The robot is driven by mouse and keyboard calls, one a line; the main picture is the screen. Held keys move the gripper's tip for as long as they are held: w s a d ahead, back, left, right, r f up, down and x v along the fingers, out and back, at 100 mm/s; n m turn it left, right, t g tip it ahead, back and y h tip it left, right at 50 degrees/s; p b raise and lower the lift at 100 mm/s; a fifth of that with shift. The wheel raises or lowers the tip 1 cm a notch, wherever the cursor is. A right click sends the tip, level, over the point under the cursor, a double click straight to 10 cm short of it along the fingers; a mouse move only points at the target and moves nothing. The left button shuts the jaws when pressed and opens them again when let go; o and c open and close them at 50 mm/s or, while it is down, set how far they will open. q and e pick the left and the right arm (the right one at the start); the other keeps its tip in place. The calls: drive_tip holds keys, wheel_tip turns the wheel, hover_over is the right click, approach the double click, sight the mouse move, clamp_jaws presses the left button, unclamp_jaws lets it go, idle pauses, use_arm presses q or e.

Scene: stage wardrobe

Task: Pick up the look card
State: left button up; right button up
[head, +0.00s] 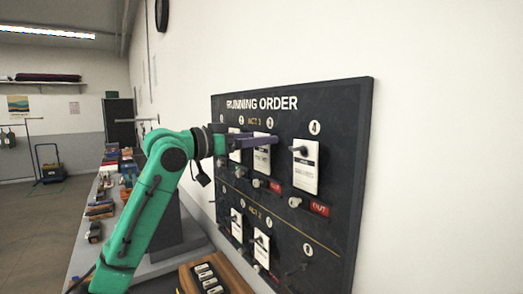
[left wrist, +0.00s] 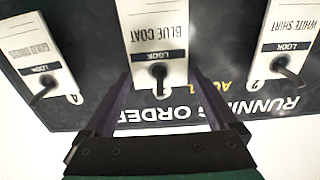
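Several white look cards hang on hooks on the black RUNNING ORDER board (head: 340,135). The BLUE COAT card (left wrist: 158,38) hangs at hook 3, in the middle of the left wrist view; in the head view this card (head: 262,161) is partly behind my fingers. My left gripper (head: 270,141) is at the top of that card. In the left wrist view its two dark purple fingers (left wrist: 158,78) are spread, one on each side of the card; I cannot tell whether they touch it. My right gripper is in neither view.
A card at hook 4 (head: 305,168) and the WHITE SHIRT card (left wrist: 290,35) hang on either side. Red OUT labels (head: 319,208) and round knobs sit below the upper row. A wooden tray (head: 238,280) stands below the board; a cluttered counter (head: 84,240) runs left.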

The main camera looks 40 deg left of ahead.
use_arm(q)
drive_tip(key=c, duration=0.8)
drive_tip(key=shift+c, duration=0.2)
drive_tip(key=shift+r, duration=0.1)
drive_tip(key=shift+r+p, duration=0.35)
drive_tip(key=shift+p, duration=0.1)
drive_tip(key=b+v, duration=1)
drive_tip(key=v, duration=2.2)
drive_tip(key=shift+f, duration=0.2)
